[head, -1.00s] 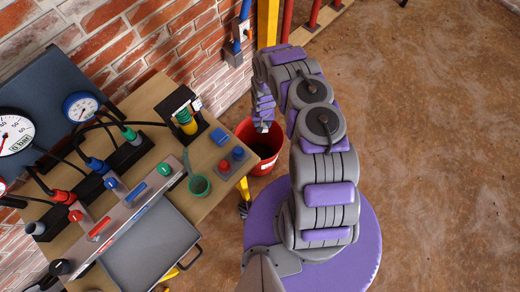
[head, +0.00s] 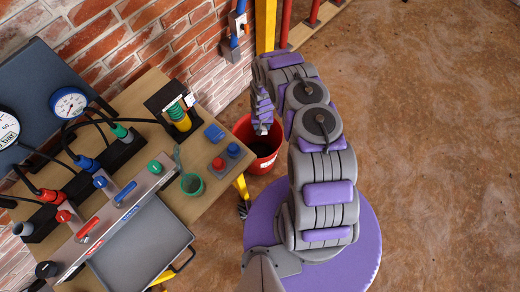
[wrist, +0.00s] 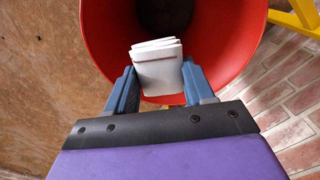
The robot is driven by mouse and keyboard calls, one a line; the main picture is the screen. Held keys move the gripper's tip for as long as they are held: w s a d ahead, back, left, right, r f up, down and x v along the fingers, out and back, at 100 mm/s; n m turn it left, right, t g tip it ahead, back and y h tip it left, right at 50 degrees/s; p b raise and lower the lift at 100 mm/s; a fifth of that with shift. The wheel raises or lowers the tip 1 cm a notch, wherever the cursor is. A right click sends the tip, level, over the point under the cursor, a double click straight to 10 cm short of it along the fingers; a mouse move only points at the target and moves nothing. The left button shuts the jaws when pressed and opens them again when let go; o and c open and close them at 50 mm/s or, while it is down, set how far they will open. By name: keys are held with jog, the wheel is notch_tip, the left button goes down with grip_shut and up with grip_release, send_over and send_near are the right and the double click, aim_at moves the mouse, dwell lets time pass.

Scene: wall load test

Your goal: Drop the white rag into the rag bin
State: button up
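The rag bin is a red bucket (head: 264,146) on the floor beside the workbench; it also fills the upper part of the wrist view (wrist: 230,50). Its inside is dark and looks empty where it shows. The white rag (wrist: 158,72) is a folded bundle between the fingers of my gripper (wrist: 160,78), which is shut on it. In the wrist view the rag overlaps the bin's near rim and opening. In the head view my gripper (head: 262,128) is over the bin's left side, and the rag is hardly visible there.
A yellow post (head: 265,25) and brick wall are behind. Open brown floor (head: 430,140) lies to the right.

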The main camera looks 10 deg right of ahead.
jog(key=o, duration=0.5)
jog(key=shift+a, duration=0.5)
jog(key=shift+d, duration=0.15)
jog(key=shift+d+r, duration=0.1)
jog(key=shift+r, duration=0.05)
jog(key=shift+w+d+r, duration=0.1)
jog(key=shift+r, duration=0.2)
notch_tip(320, 180, up, 16)
jog(key=p, duration=0.6)
jog(key=shift+a+r, duration=0.2)
jog(key=shift+a, duration=0.1)
